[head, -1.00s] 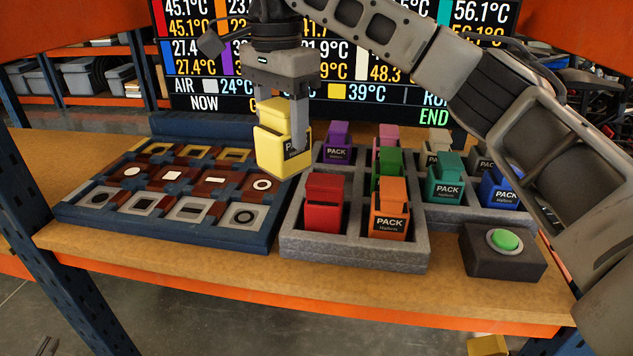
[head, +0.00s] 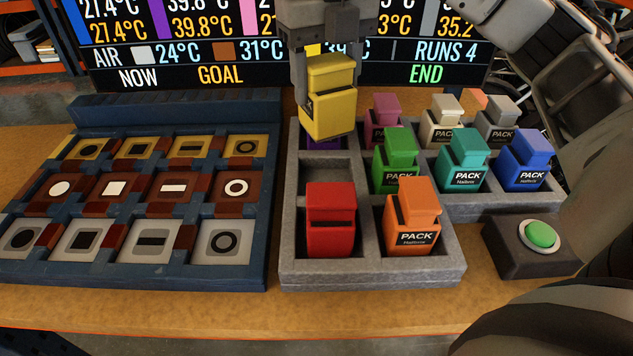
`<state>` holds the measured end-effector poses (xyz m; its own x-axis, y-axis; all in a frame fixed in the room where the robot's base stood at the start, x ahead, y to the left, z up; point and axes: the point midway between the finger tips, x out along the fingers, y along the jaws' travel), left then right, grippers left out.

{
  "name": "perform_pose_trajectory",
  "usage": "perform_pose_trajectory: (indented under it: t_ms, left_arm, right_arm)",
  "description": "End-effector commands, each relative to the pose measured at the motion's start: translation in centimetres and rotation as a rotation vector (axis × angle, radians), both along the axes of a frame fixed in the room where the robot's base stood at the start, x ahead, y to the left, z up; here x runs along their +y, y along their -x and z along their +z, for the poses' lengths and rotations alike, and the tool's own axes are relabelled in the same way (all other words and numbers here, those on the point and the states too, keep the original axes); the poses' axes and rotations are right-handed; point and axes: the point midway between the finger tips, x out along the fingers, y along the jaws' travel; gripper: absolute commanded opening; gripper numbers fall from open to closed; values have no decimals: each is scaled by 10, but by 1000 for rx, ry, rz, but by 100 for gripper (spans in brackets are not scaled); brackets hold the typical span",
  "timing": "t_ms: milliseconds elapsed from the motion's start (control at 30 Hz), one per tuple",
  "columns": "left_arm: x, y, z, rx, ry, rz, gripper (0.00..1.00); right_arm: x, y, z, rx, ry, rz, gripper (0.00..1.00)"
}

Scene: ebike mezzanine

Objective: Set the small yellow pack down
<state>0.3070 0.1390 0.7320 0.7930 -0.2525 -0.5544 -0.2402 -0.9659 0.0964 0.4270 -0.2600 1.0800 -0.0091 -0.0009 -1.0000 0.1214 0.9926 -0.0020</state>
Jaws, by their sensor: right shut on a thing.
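The small yellow pack (head: 330,100) is held in the air, upright or nearly so, over the back left part of the grey foam tray (head: 372,277). My right gripper (head: 327,68) is shut on its upper part from above. The yellow pack hides most of a purple pack (head: 323,144) in the tray's back left compartment. The compartment in front of that, in the left column behind the red pack (head: 330,220), looks empty. My left gripper is not in view.
Green (head: 396,160) and orange (head: 411,217) packs stand in the tray's right column. A second grey tray (head: 490,205) holds teal, blue and other packs. A green button box (head: 533,245) stands at right, a blue board (head: 140,275) with shape tiles at left.

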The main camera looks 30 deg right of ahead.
Motion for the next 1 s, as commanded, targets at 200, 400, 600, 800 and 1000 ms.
perform_pose_trajectory:
  t_ms: [200, 400, 600, 800, 1000]
  left_arm:
    - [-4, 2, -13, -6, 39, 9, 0]
    - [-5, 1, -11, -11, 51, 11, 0]
    - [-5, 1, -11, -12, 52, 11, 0]
    - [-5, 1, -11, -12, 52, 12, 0]
    - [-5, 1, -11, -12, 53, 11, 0]
  right_arm:
    - [0, 1, -33, -3, -1, -35, 19]
    - [-1, 2, -66, -3, 0, -38, 19]
    - [-1, 1, -83, -5, -1, -37, 19]
    - [-1, 2, -107, -3, 0, -36, 19]
    - [0, 1, -119, -7, -1, -35, 19]
